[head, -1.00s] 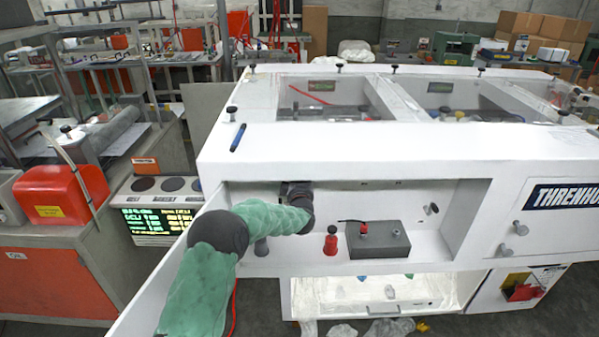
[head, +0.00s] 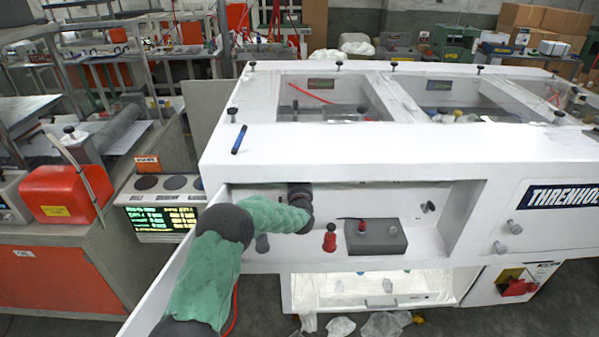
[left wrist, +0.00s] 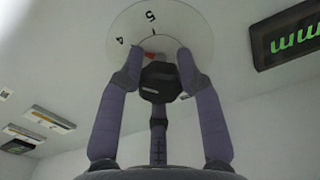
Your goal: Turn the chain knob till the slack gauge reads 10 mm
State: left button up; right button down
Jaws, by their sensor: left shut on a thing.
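In the left wrist view, the dark faceted chain knob (left wrist: 160,82) sits in front of a pale round dial (left wrist: 178,22) marked with digits including 4 and 5. A small red mark shows just above the knob. My left gripper (left wrist: 162,74) is shut on the knob, with a finger on each side. The slack gauge (left wrist: 290,36) is a dark panel with green lit characters at the upper right, cut off by the frame; its reading is not legible. In the head view my left gripper (head: 300,195) reaches into the white machine's recess and hides the knob. My right gripper is not in view.
In the head view, a red knob (head: 330,238) and a grey box (head: 375,238) with a red button stand right of my arm on the recess's lower ledge. A blue pen (head: 239,139) lies on the machine's top. A white open door borders my arm on the left.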

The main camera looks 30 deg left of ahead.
pick_arm(q)
jog(key=shift+d+f+m, duration=0.15)
jog(key=shift+f+m, duration=0.25)
jog(key=shift+m, duration=0.1)
jog(key=o, duration=1.2)
jog(key=shift+c, duration=0.2)
jog(key=shift+r, duration=0.15)
jog(key=shift+r, duration=0.1)
jog(key=shift+s, duration=0.2)
jog(key=v, duration=1.1)
jog(key=shift+s+d, duration=0.25)
jog(key=shift+s, duration=0.05)
